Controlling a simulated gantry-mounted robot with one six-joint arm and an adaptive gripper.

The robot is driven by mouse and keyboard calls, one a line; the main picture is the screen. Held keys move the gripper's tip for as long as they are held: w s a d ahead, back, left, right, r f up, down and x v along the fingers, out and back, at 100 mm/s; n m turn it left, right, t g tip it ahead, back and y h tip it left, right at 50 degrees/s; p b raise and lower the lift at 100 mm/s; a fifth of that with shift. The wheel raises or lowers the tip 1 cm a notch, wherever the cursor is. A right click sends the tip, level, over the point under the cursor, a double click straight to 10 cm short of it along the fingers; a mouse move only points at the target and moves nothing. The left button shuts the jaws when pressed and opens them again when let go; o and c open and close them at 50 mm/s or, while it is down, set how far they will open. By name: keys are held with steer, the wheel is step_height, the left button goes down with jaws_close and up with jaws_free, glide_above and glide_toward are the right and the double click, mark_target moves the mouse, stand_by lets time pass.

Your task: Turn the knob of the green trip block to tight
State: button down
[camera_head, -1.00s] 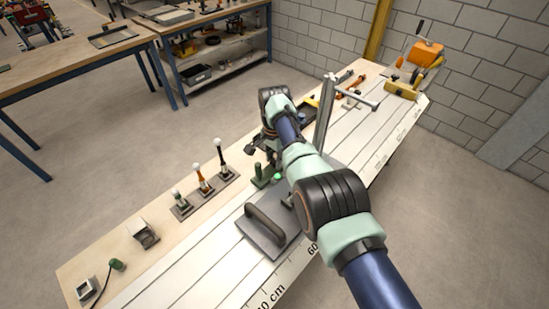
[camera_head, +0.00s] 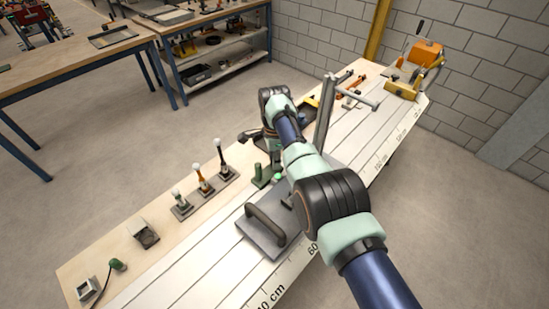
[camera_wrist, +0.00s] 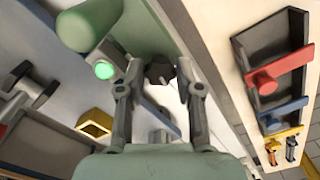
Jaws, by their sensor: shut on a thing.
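The green trip block (camera_wrist: 150,30) shows at the top of the wrist view, with a thick green cylinder (camera_wrist: 88,24) and a lit green lamp (camera_wrist: 104,70) at its left. In the head view its green upright part (camera_head: 260,176) stands just left of my arm. The dark lobed knob (camera_wrist: 158,71) sits between the fingertips of my gripper (camera_wrist: 158,68) in the wrist view. My gripper is shut on the knob, one finger on each side. The knob's setting marks cannot be read. In the head view my arm hides the knob and most of the gripper.
A grey tray (camera_wrist: 242,48) holding red, blue and yellow-handled things lies right in the wrist view. In the head view, a grey plate with a curved handle (camera_head: 265,224) and a metal post (camera_head: 325,115) stand close to my arm. Several small levers (camera_head: 201,180) stand at left.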

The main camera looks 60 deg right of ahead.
stand_by(0.3)
steer(key=c, duration=0.8)
jaws_free()
